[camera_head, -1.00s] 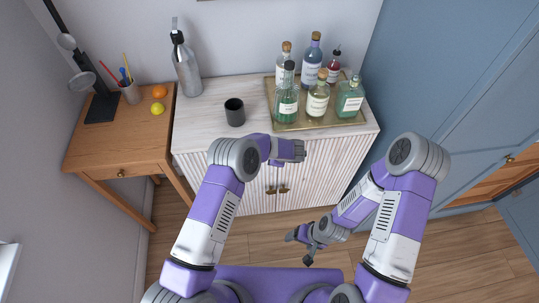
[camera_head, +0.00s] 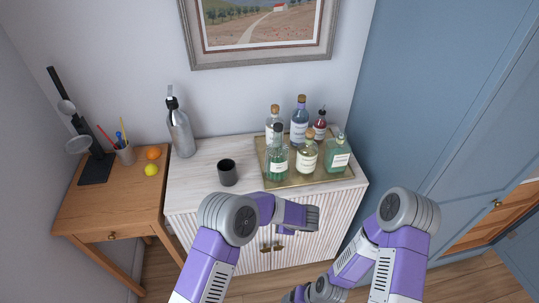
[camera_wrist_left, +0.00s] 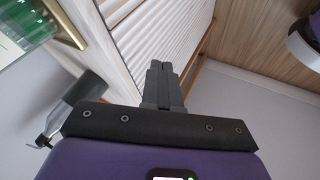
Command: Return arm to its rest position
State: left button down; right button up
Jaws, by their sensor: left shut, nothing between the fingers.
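My left gripper (camera_head: 314,217) shows in the head view in front of the cabinet's front right part, below the bottle tray. In the left wrist view the two dark fingers of my left gripper (camera_wrist_left: 163,82) are together, with nothing between them. The slatted cabinet front (camera_wrist_left: 150,28) lies beyond them. My right arm (camera_head: 352,265) comes in from the lower right and bends left. My right gripper is mostly cut off at the bottom edge, and its fingers are not clear.
A white cabinet (camera_head: 200,176) carries a dark cup (camera_head: 228,172), a metal siphon (camera_head: 180,135) and a brass tray (camera_head: 322,178) with several bottles. A wooden desk (camera_head: 100,212) with a lamp stands left. A blue cupboard (camera_head: 440,120) stands right.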

pick_arm(q)
jog(key=s+a+f+m+h+b, duration=0.35)
jog(key=a+f+m, duration=0.45)
jog(key=a+f, duration=0.3)
jog(key=s+a+f+m+g+h+b, duration=0.1)
jog(key=s+f+m+g+h, duration=0.1)
jog(key=s, duration=0.9)
jog(key=s+a+f+m+g+h+b, duration=0.1)
jog(key=s+f+m+g+h, duration=0.1)
jog(key=s, duration=0.9)
jog(key=shift+m+g+h, duration=0.4)
jog(key=shift+m+h, duration=0.45)
jog(key=shift+m, duration=0.35)
